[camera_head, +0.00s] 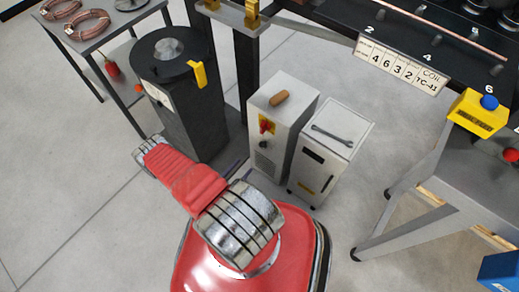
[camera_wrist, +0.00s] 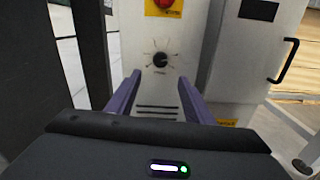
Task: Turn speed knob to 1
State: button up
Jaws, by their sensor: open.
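The speed knob (camera_wrist: 160,60) is a small black dial with marks around it, on the pale front panel of a cabinet (camera_head: 284,89). In the wrist view it sits between and beyond the tips of my gripper (camera_wrist: 159,80). The two purple fingers are apart with nothing between them, and the fingertips appear short of the panel. The knob's pointer and the numbers are too small to read. A red switch on a yellow plate (camera_wrist: 163,7) is above the knob. In the head view my arm hides most of the gripper.
A second white cabinet (camera_head: 352,118) with a wrench (camera_head: 333,136) on top stands close on the right. A dark round-topped machine (camera_head: 180,100) with a yellow handle stands on the left. A brown cylindrical object (camera_head: 279,98) lies on the first cabinet.

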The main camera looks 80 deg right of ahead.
aim_at(261, 147)
jog(key=shift+x, duration=6.85)
jog(key=c, duration=1)
jog(key=shift+a, duration=0.15)
jog(key=shift+c, duration=0.3)
